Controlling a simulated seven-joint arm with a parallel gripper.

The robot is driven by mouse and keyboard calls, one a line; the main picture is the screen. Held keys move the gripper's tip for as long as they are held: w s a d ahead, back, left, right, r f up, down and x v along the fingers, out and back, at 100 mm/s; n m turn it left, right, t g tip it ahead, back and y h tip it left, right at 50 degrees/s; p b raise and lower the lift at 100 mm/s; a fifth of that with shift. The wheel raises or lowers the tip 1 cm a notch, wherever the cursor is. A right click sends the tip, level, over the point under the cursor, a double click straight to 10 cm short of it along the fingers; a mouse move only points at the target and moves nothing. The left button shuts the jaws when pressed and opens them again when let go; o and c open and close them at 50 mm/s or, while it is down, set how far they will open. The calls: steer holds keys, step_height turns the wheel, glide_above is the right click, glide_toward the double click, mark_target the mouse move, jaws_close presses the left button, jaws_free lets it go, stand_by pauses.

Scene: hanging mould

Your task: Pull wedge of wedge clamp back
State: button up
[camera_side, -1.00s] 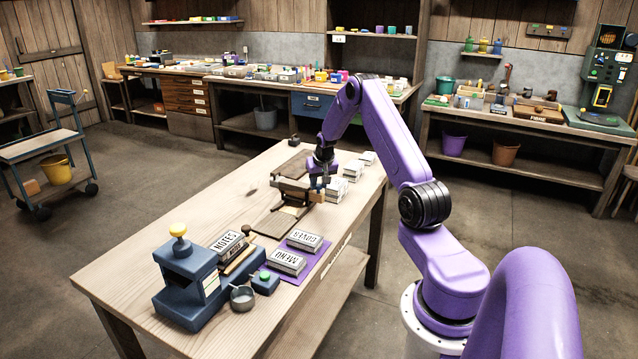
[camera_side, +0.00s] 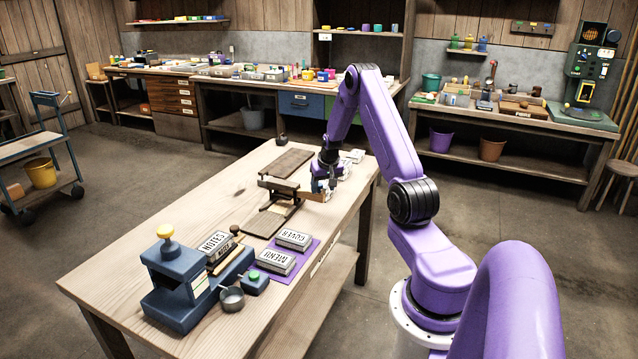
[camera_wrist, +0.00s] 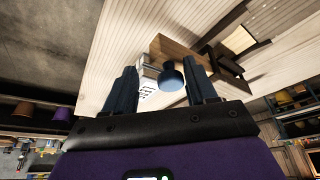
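The wedge clamp (camera_side: 280,186) stands mid-table, a dark wooden frame with a cross bar over slatted pieces. A tan wooden piece, seemingly its wedge (camera_side: 326,195), sits at the clamp's right, beside my gripper (camera_side: 325,184). In the wrist view, a rounded dark blue knob (camera_wrist: 172,77) lies between the fingers of my gripper (camera_wrist: 163,78), close to the right finger. A gap shows on the knob's left, so the fingers look open around it. A brown wooden bar (camera_wrist: 190,52) runs behind the knob. The exact contact between knob and right finger cannot be told.
White blocks (camera_side: 354,156) stand behind my gripper. Lettered blocks (camera_side: 277,262) lie on a purple mat (camera_side: 303,265) at the front. The table's left side is clear.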

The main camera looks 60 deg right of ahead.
steer(key=shift+w+a+r, duration=0.1)
steer(key=shift+w+r, duration=0.1)
steer(key=shift+w, duration=0.1)
steer(key=shift+r, duration=0.2)
steer(key=v, duration=1.7)
steer(key=shift+s, duration=0.25)
steer(key=shift+f, duration=0.15)
steer(key=w+a+r+n+y, duration=0.2)
steer(key=a+n, duration=0.7)
steer(key=a, duration=2)
steer(key=s+a+n+g+y, duration=0.2)
steer(key=s+a+n, duration=0.4)
steer(key=s+a, duration=0.55)
steer(key=s+a+f+n, duration=0.1)
steer(key=s+a+n, duration=0.3)
steer(key=s, duration=0.7)
steer(key=n, duration=0.2)
steer(key=shift+s+f+n+g, duration=0.2)
steer(key=shift+s+n+g, duration=0.2)
